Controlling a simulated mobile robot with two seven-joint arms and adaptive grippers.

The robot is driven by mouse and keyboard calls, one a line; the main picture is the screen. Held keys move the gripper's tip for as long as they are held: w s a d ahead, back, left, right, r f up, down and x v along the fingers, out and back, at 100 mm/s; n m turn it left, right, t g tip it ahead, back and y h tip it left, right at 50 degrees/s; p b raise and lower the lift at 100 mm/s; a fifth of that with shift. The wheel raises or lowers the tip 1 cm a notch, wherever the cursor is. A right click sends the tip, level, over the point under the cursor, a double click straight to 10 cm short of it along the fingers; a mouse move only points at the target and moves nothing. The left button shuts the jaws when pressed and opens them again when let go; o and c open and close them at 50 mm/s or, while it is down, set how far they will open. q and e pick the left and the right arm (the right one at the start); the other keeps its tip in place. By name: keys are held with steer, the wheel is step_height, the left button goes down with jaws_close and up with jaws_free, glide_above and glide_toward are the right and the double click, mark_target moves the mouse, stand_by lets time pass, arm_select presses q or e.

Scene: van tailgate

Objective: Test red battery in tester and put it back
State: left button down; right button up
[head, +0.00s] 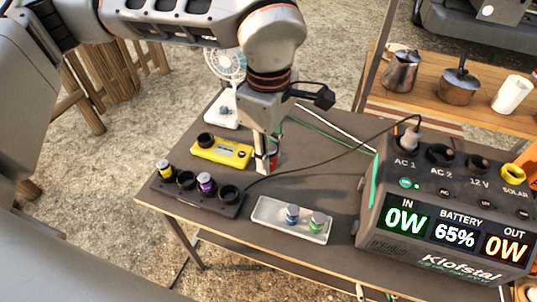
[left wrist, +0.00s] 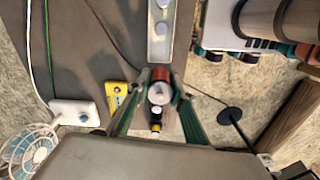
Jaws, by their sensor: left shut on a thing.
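My left gripper (head: 267,157) is shut on the red battery (head: 273,160), above the table beside the tester. The fingers partly hide the battery in the head view. In the left wrist view the red battery (left wrist: 162,75) and its grey end sit between the green fingertips (left wrist: 160,88). The yellow tester (head: 222,152) lies left of the gripper, with a dark round socket at its left end and a small display. A black rack (head: 228,207) in front holds a yellow battery (head: 165,169) and a purple battery (head: 206,184); other holes look empty. My right gripper is out of view.
A fan (head: 226,66) stands behind.

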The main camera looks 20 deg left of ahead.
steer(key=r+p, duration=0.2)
steer(key=p, duration=0.1)
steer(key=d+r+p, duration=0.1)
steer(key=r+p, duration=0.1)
steer(key=p, duration=0.1)
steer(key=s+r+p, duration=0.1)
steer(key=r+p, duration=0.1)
steer(key=p, duration=0.1)
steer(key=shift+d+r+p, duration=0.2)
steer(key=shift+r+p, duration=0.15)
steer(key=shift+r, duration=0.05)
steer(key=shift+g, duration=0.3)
arm_select(q)
steer(key=w+a, duration=0.8)
steer(key=a, duration=0.5)
steer(key=w+a, duration=0.8)
steer(key=a, duration=0.5)
steer(key=shift+w+a, duration=0.2)
steer(key=shift+a, duration=0.05)
